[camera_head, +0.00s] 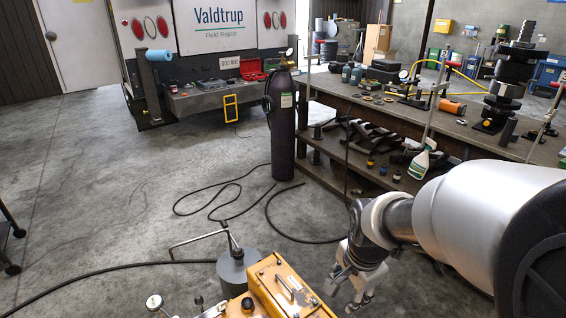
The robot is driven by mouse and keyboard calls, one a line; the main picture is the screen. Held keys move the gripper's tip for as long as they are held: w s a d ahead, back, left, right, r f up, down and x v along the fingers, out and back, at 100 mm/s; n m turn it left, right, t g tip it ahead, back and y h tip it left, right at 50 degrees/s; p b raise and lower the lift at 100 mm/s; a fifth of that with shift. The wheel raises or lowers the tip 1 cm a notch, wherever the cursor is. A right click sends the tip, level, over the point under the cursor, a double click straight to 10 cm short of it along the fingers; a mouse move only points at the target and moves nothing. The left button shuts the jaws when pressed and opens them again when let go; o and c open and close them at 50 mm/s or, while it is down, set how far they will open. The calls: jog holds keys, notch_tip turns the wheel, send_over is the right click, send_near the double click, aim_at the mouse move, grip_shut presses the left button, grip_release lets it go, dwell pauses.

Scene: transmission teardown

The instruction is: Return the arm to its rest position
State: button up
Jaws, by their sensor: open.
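My arm reaches in from the right edge of the head view, with a large pale link close to the camera. My gripper (352,290) hangs from its end near the bottom of the picture, pointing down. Its fingers are apart and I see nothing between them. It is just right of a yellow machine (288,296) at the bottom edge. I cannot tell how far the fingertips are from the floor or the machine.
A grey cylinder (238,272) with a bent handle stands beside the yellow machine. A dark gas bottle (282,130) stands at the left end of a long workbench (450,128) crowded with parts. Black hoses (215,195) cross the floor. Open floor (110,190) lies to the left.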

jog(key=s+r+n+t, duration=0.1)
jog(key=s+r+n, duration=0.4)
jog(key=s, duration=0.3)
jog(key=s+r+n+t, duration=0.1)
jog(key=s+r+n, duration=0.5)
jog(key=s+n, duration=0.2)
jog(key=shift+s+r, duration=0.15)
jog(key=shift+s, duration=0.55)
